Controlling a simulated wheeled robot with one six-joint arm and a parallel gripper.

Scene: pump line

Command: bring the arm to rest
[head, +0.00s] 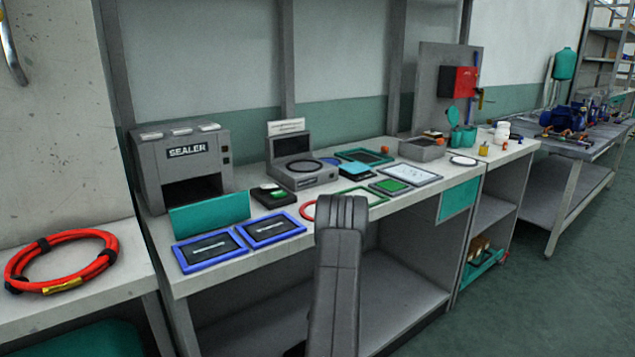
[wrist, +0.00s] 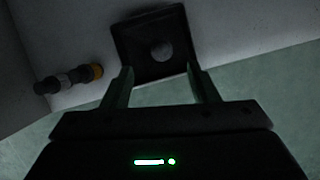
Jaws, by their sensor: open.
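My gripper (wrist: 159,78) shows in the wrist view with its two fingers spread apart and nothing between them. Past the fingertips is a dark square tray-like thing (wrist: 130,38) with a round grey spot in it; I cannot tell what the round part is, or whether the fingers touch the tray. In the head view my arm rises in front of the bench's front edge. My gripper itself cannot be made out there.
The long bench (head: 410,200) carries a sealer (head: 185,155), two blue-framed pads and a grey device (head: 300,172). A red coiled hose (head: 60,262) lies on the left table. A dark cylindrical part with an orange band (wrist: 68,79) lies left of the tray. Green floor is clear at right.

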